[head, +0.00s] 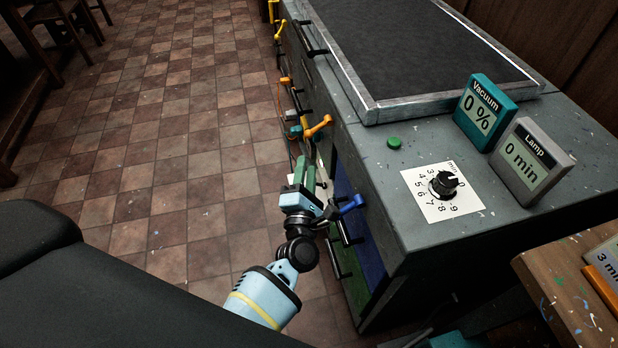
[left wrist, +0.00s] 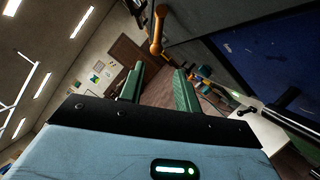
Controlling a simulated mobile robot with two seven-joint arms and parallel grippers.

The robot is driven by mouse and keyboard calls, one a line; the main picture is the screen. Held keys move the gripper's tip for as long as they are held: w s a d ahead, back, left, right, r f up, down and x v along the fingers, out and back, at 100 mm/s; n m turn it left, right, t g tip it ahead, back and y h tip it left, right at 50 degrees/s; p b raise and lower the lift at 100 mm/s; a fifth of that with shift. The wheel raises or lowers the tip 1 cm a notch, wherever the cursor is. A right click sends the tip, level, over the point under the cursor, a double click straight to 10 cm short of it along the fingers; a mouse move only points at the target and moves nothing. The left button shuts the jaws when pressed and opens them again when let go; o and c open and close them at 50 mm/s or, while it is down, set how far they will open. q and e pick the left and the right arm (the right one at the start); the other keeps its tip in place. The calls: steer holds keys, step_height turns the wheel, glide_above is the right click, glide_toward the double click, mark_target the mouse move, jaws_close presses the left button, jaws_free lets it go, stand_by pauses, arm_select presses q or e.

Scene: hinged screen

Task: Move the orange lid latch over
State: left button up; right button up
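An orange latch (head: 319,126) sticks out from the upper edge of the grey cabinet's front, tilted up to the right. It also shows in the left wrist view as an orange lever (left wrist: 157,35) at the top, beyond the fingers. Two smaller orange or yellow latches sit farther along the same edge; I cannot tell from the pictures alone which one is the lid's. My left gripper (head: 305,174) is beside the cabinet front, nearer to me than the orange latch and apart from it. Its green fingers, seen in the left wrist view (left wrist: 158,85), are spread with nothing between them. My right gripper is not in view.
The grey cabinet (head: 420,235) carries a framed dark panel (head: 410,45), a green button (head: 394,142), a dial (head: 443,184), and Vacuum (head: 483,110) and Lamp (head: 528,162) displays.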

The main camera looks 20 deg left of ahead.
arm_select(q)
steer(key=shift+w+r+n+y, duration=0.3)
steer(key=shift+n+y, duration=0.2)
steer(key=shift+n, duration=0.2)
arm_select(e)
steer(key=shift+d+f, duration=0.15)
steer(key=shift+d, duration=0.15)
arm_select(q)
steer(key=shift+w+a, duration=0.1)
